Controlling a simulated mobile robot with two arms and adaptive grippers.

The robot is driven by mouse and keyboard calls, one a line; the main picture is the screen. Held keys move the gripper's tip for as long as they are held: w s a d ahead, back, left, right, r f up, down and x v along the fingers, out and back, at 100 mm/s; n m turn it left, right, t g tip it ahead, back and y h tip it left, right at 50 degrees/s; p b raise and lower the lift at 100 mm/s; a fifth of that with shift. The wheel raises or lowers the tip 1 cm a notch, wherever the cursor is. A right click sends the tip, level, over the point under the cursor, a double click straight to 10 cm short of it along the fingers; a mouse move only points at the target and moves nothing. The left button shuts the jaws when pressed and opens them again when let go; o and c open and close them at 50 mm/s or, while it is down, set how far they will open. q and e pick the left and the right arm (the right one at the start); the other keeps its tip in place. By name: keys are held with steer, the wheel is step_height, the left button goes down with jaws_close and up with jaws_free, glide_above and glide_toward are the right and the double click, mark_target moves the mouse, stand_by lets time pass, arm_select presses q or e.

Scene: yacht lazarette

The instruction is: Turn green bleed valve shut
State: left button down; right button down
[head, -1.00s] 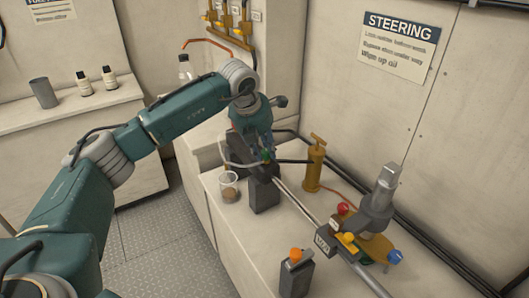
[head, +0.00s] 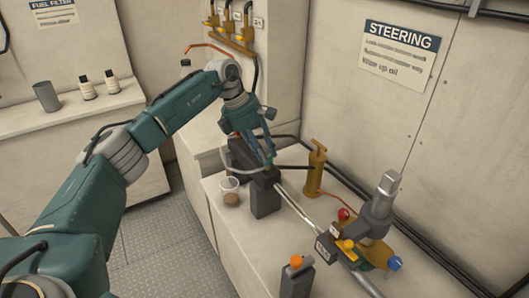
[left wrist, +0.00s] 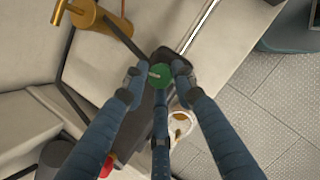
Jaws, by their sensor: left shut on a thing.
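The green bleed valve (left wrist: 161,75) has a round green knob with a small pale lever on it. It sits on the end of a dark cylinder block in the left wrist view. My left gripper (left wrist: 157,76) has its fingertips on both sides of the knob and is shut on it. In the head view my left gripper (head: 268,160) reaches down to the dark block (head: 265,198), and its fingers mostly hide the valve. My right gripper is not in view.
A clear cup (head: 230,192) with brown contents stands beside the block, close to the gripper. A brass pump (head: 315,168) stands behind it. A steel rod runs to a fitting with a red knob (head: 343,214) and a blue knob (head: 394,263). An orange-topped block (head: 296,275) stands in front.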

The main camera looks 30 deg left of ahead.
arm_select(q)
steer(key=shift+w+d+r+m+g+p, duration=0.15)
steer(key=shift+m+g, duration=0.15)
steer(key=shift+m, duration=0.5)
steer(key=shift+w+d+r+m+g+p, duration=0.15)
steer(key=shift+m+g, duration=0.15)
steer(key=shift+m, duration=0.5)
steer(key=shift+a, duration=0.1)
steer(key=c, duration=1.5)
jaws_free()
steer(key=shift+o, duration=0.2)
steer(key=shift+s, duration=0.1)
steer(key=shift+f, duration=0.1)
steer(key=shift+a+r, duration=0.2)
steer(key=shift+r, duration=0.15)
steer(key=v, duration=1.1)
